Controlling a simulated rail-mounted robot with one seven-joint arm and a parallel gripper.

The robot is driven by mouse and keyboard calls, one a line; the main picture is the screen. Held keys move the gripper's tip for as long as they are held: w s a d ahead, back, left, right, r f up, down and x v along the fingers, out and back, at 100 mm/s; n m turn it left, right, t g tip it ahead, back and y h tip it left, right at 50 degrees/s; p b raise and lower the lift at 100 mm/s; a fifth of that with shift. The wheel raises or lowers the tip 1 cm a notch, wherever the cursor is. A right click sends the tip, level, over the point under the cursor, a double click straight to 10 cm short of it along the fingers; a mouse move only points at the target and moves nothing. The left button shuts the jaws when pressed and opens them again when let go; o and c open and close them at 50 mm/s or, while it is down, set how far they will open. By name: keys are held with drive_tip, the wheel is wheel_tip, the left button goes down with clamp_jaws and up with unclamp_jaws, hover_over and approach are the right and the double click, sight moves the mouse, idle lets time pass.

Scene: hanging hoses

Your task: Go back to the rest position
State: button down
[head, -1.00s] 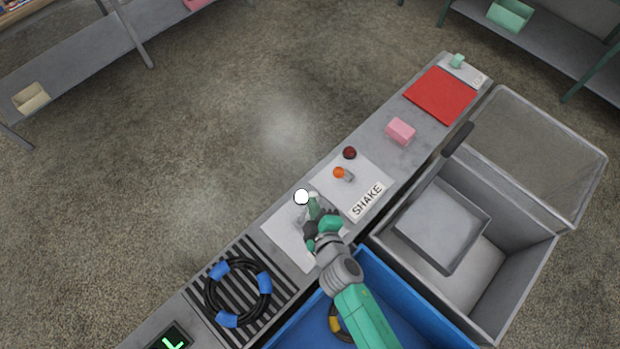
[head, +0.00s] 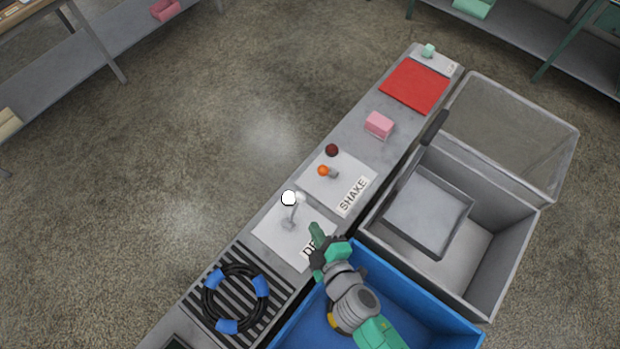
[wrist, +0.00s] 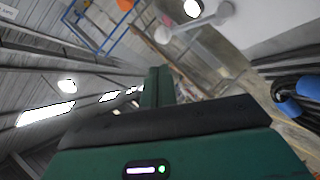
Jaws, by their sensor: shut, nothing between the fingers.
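My gripper (head: 316,236) is green and dark grey. In the head view it is over the near edge of the white plate with the partly hidden label, beside the blue bin. Its fingers are shut with nothing between them. In the wrist view the closed green fingers (wrist: 156,88) point up the picture, with no object at their tips. A lever with a white ball knob (head: 289,198) stands on that plate, apart from my gripper. The knob also shows at the top of the wrist view (wrist: 192,8).
A black hose coil with blue bands (head: 236,298) lies on a slatted rack. A blue bin (head: 425,312) and a grey open-lidded tank (head: 500,255) flank the bench. A SHAKE plate (head: 318,192) has an orange-knobbed lever (head: 324,171). A pink block (head: 379,125) and red mat (head: 416,87) lie beyond.

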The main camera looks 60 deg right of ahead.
drive_tip(key=shift+s+a+r, duration=0.1)
drive_tip(key=shift+s+a, duration=0.05)
idle(0.6)
